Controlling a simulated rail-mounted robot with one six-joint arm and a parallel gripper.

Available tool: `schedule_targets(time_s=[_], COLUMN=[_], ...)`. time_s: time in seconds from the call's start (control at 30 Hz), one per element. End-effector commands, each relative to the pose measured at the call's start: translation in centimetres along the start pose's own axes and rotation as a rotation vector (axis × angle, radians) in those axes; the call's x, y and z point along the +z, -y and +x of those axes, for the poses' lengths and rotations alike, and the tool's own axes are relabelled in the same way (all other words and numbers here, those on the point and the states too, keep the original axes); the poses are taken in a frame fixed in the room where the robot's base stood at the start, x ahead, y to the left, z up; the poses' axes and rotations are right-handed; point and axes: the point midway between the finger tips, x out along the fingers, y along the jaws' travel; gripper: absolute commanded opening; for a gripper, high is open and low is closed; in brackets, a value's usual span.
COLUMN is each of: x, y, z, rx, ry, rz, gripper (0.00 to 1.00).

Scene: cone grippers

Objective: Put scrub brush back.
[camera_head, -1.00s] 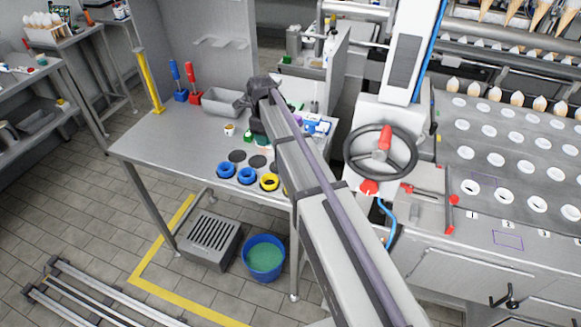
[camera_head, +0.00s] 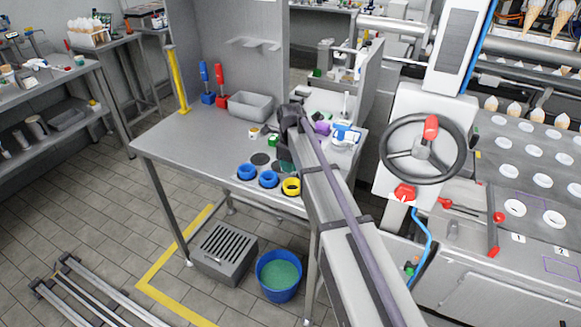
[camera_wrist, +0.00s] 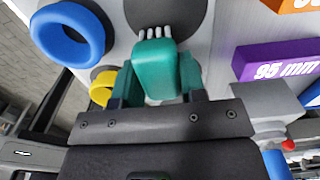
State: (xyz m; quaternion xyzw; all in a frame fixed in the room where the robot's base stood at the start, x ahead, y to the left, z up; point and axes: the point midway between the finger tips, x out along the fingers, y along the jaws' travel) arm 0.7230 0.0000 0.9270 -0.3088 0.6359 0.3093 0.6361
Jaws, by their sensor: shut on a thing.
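The scrub brush (camera_wrist: 156,64) is a teal block with white bristles showing at its far end in the wrist view. My gripper (camera_wrist: 158,82) is shut on it, with a dark green finger on each side. The bristle end overlaps the edge of a dark grey disc (camera_wrist: 190,18) on the steel table. I cannot tell if the bristles touch the table. In the head view my gripper (camera_head: 285,153) is over the table's right part, and my arm largely hides the brush.
Two blue rings (camera_head: 247,172) and a yellow ring (camera_head: 291,187) lie along the table's front edge. A purple 95 mm block (camera_wrist: 276,64) is right of the brush. A grey tray (camera_head: 251,106) stands behind. The table's left part (camera_head: 190,145) is clear.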

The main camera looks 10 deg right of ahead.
Motion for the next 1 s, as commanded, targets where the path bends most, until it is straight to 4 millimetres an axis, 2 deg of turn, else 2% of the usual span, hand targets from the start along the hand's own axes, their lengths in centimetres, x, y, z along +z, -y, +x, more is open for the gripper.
schedule_targets(time_s=[0.17,0.2,0.43,0.67,0.77,0.87,1.0], x=[0.0,0.0,0.0,0.0,0.0,0.0,0.0], y=[0.0,0.0,0.0,0.0,0.0,0.0,0.0], z=[0.5,0.3,0.3,0.2,-0.5,-2.2,-5.8], rx=[0.000,0.000,0.000,0.000,0.000,0.000,0.000], ry=[0.000,0.000,0.000,0.000,0.000,0.000,0.000], rz=[0.000,0.000,0.000,0.000,0.000,0.000,0.000], gripper=[0.16,0.42,0.63,0.63,0.63,0.63,0.63])
